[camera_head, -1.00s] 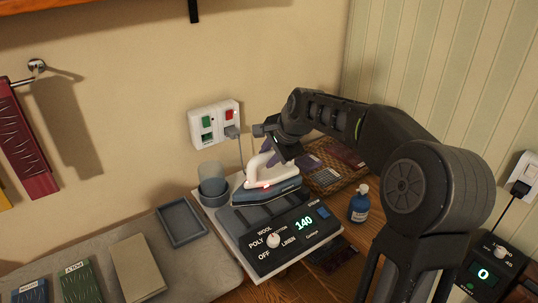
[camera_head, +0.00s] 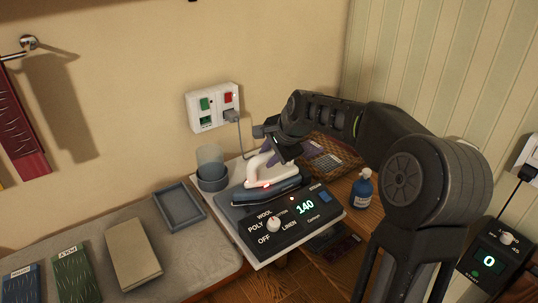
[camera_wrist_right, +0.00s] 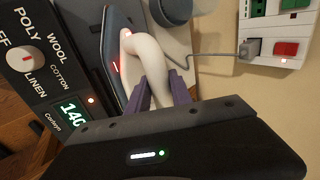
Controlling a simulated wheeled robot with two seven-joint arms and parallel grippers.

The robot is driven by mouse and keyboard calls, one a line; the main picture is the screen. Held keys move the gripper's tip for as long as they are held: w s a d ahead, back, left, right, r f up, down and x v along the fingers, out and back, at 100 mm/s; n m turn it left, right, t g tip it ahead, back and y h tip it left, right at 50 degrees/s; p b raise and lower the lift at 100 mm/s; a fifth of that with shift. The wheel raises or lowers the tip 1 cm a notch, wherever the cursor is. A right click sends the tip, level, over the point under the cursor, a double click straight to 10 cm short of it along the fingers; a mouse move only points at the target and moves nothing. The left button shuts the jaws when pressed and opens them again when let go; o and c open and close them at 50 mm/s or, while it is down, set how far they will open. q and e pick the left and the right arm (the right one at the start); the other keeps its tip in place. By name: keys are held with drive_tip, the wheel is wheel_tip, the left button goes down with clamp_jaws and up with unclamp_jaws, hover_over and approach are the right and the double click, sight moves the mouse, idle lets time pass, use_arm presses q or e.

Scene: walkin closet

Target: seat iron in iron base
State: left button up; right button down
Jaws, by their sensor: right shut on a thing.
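The iron (camera_head: 280,189), with a white handle and blue-grey body, is low over the back part of the iron base (camera_head: 262,225), close behind its control panel. Its near edge covers most of the dark cradle; whether it rests fully down I cannot tell. The panel has a fabric dial and reads 140. My right gripper (camera_head: 276,152) is shut on the handle from behind. In the right wrist view its purple fingers (camera_wrist_right: 162,92) flank the white handle (camera_wrist_right: 149,58), and the iron base (camera_wrist_right: 72,70) lies to the left. My left gripper is not in view.
A wall outlet (camera_head: 213,107) with a plugged cord is behind. Stacked cups (camera_head: 211,172) and a grey tray (camera_head: 179,207) stand left of the base. A blue bottle (camera_head: 361,191) stands right, and a woven basket (camera_head: 343,150) behind right. Folded cloths lie front left.

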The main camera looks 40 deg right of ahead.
idle(0.8)
drive_tip(key=c, duration=1.1)
unclamp_jaws()
drive_tip(key=shift+s+f, duration=0.1)
drive_tip(key=shift+f, duration=0.1)
drive_tip(key=shift+b+v, duration=0.4)
drive_tip(key=shift+v, duration=3.6)
